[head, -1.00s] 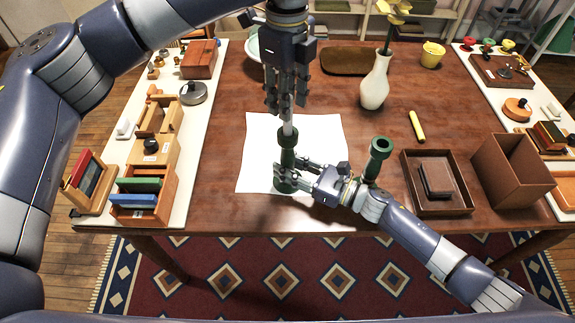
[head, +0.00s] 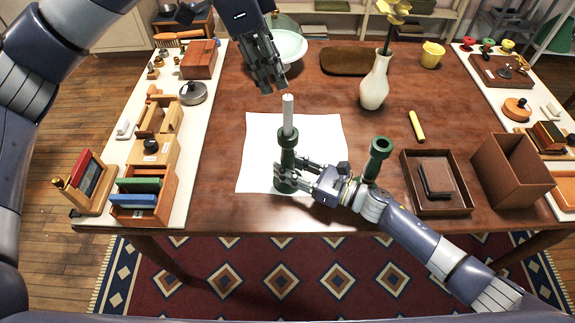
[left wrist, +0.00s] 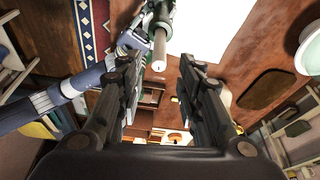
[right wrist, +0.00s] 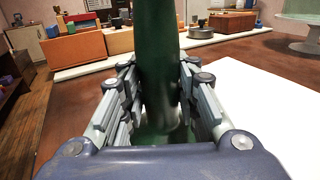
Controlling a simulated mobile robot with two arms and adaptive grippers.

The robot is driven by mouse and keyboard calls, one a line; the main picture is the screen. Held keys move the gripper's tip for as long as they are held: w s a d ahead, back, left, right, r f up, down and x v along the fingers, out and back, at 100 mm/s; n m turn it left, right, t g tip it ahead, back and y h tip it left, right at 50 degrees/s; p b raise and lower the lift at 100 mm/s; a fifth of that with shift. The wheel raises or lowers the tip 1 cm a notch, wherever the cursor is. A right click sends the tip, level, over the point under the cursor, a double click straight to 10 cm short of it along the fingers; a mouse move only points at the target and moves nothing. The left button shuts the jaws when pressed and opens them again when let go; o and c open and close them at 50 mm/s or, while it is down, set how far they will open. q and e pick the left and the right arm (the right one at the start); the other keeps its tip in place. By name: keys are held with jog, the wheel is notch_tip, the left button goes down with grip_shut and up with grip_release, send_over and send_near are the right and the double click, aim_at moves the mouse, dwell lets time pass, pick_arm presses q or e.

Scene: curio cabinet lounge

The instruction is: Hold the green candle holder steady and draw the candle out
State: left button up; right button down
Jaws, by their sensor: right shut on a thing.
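The green candle holder (head: 287,160) stands upright on a white sheet (head: 325,150). A pale candle (head: 288,112) rises out of its top. My right gripper (head: 281,176) is shut around the holder's lower stem; the right wrist view shows the green stem (right wrist: 158,65) between its fingers. My left gripper (head: 268,86) is above and left of the candle, tilted, clear of it and empty. In the left wrist view its fingers (left wrist: 157,75) are spread apart, with the candle (left wrist: 160,50) beyond them, end on. How deep the candle sits is hidden.
A second green holder (head: 380,152) with an open top stands right, close behind my right wrist. A pale plate (head: 290,46) is behind my left gripper.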

aim_at(285, 107)
pick_arm(q)
jog(key=x, duration=0.9)
jog(key=shift+d+f, duration=0.15)
jog(key=shift+f, duration=0.25)
grip_shut()
